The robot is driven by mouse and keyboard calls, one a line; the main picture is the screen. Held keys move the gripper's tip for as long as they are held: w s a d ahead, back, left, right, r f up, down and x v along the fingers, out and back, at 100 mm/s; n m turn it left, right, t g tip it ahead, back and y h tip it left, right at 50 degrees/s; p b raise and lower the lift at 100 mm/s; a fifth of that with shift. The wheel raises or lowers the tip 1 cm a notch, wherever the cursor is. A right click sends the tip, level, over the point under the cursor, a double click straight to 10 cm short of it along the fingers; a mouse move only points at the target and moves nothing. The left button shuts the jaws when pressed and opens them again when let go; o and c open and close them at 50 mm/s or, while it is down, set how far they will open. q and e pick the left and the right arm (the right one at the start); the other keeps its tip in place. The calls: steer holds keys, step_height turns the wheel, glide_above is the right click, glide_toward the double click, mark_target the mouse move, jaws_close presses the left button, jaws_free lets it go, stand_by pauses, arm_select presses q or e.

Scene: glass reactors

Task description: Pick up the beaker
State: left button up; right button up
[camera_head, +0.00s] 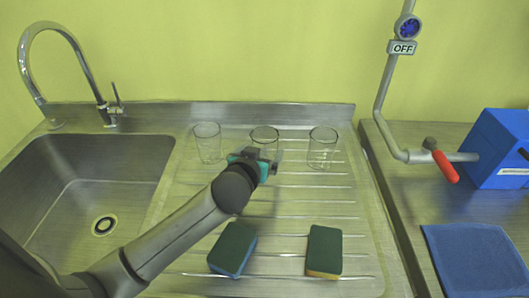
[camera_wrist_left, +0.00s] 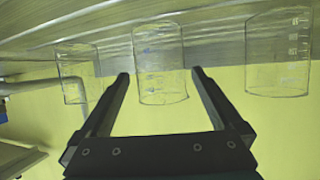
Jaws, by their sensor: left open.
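Three clear glass beakers stand in a row at the back of the ribbed drainboard: a left beaker (camera_head: 207,141), a middle beaker (camera_head: 264,135) and a right beaker (camera_head: 322,150). My left gripper (camera_head: 263,154) is at the front of the middle beaker and hides its lower part. In the left wrist view, which is upside down, the open fingers (camera_wrist_left: 160,73) line up on either side of the middle beaker (camera_wrist_left: 160,50). I cannot tell how far it is between them. The other beakers (camera_wrist_left: 75,70) (camera_wrist_left: 278,55) lie outside the fingers. My right gripper is not in view.
Two sponges (camera_head: 233,248) (camera_head: 324,251) lie on the front of the drainboard (camera_head: 290,208). A sink (camera_head: 95,175) with a tall faucet (camera_head: 75,50) is at left. At right are a metal pipe with a red-handled valve (camera_head: 445,167), a blue box (camera_head: 500,150) and a blue mat (camera_head: 475,260).

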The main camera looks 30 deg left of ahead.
arm_select(q)
steer(key=shift+b+x, duration=0.7)
steer(key=shift+x, duration=2.75)
steer(key=shift+a, duration=0.1)
steer(key=shift+r, duration=0.1)
steer(key=c, duration=1.1)
